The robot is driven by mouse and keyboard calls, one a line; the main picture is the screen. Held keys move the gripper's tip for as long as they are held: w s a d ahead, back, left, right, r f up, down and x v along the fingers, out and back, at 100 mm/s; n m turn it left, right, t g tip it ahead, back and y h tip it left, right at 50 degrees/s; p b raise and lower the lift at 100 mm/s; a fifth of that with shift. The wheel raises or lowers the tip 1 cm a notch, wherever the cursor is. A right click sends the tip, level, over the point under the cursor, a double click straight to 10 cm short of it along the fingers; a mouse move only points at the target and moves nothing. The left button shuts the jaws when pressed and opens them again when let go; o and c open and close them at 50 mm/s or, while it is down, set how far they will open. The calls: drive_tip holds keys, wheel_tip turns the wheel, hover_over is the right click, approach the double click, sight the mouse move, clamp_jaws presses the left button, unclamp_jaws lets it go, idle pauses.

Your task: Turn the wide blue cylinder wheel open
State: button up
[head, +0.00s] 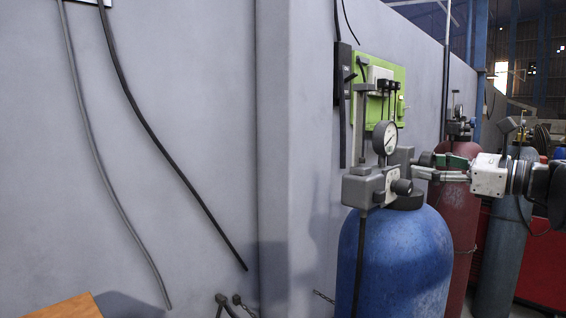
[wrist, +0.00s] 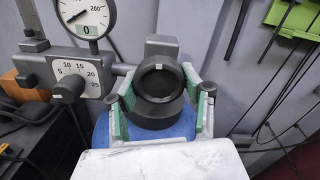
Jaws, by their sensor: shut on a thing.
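The wide blue cylinder (head: 394,262) stands upright against the wall, with a grey valve block (head: 364,190) and a round gauge (head: 385,138) on top. Its black round wheel (wrist: 160,82) shows in the wrist view, above the blue cylinder top (wrist: 150,134). My gripper (head: 424,167) reaches in from the right at valve height. In the wrist view my gripper (wrist: 161,95) has one green-padded finger on each side of the wheel and is shut on it. In the head view the wheel is mostly hidden by the fingers.
A numbered dial (wrist: 74,78) with a black knob (wrist: 69,88) sits left of the wheel. A red cylinder (head: 455,215) and a grey-blue cylinder (head: 505,250) stand behind my arm. A green panel (head: 398,78) and hanging cables (head: 165,150) are on the wall.

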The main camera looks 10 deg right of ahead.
drive_tip(key=n, duration=0.6)
drive_tip(key=shift+b, duration=0.4)
drive_tip(key=n, duration=0.5)
drive_tip(key=shift+d+r+n, duration=0.1)
drive_tip(key=shift+n, duration=0.2)
drive_tip(key=n+b, duration=0.1)
drive_tip(key=n, duration=0.4)
drive_tip(key=shift+r, duration=0.15)
drive_tip(key=n, duration=0.5)
drive_tip(key=shift+n, duration=0.3)
drive_tip(key=o, duration=1.2)
drive_tip(key=shift+r, duration=0.1)
